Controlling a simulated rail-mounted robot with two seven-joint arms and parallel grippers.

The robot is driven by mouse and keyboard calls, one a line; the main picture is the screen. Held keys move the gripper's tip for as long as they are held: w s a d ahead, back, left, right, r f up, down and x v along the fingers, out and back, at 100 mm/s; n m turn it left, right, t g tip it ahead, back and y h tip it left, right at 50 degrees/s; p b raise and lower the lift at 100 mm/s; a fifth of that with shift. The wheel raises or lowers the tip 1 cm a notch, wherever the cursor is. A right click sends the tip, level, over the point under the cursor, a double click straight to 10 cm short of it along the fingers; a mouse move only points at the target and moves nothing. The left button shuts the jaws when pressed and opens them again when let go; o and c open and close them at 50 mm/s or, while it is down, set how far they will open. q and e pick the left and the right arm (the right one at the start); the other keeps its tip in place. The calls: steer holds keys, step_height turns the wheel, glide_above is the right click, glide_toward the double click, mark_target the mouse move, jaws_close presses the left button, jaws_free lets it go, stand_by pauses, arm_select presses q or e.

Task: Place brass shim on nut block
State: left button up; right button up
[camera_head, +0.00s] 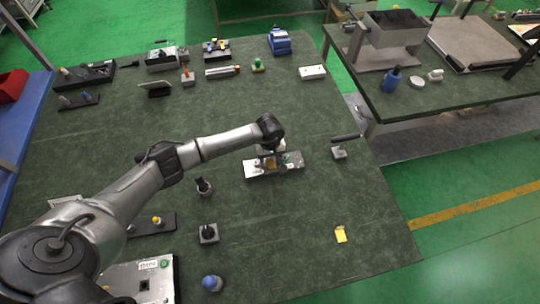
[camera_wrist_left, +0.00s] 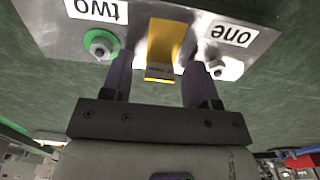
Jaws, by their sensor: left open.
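The nut block, a metal plate (camera_head: 252,170) labelled "one" and "two", lies on the green table near the middle. It fills the top of the left wrist view (camera_wrist_left: 56,37), with a nut in a green ring (camera_wrist_left: 101,44) and another nut in a white ring (camera_wrist_left: 227,68). The brass shim (camera_wrist_left: 165,42), a yellow strip, is between these nuts, its near end over the plate's edge. My left gripper (camera_wrist_left: 161,68) is open, its dark fingers on either side of the shim, apart from it. It also shows above the plate in the head view (camera_head: 270,152). My right gripper is not seen.
A small yellow piece (camera_head: 341,235) lies on the table's front right. A grey block with a dark handle (camera_head: 340,153) stands right of the plate. Black-topped parts (camera_head: 208,234) and a blue-topped part (camera_head: 212,283) stand in front. The table is clear between plate and yellow piece.

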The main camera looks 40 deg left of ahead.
mark_target(270, 160)
arm_select(q)
steer(key=shift+r, duration=0.25)
step_height(270, 160, up, 12)
stand_by(0.5)
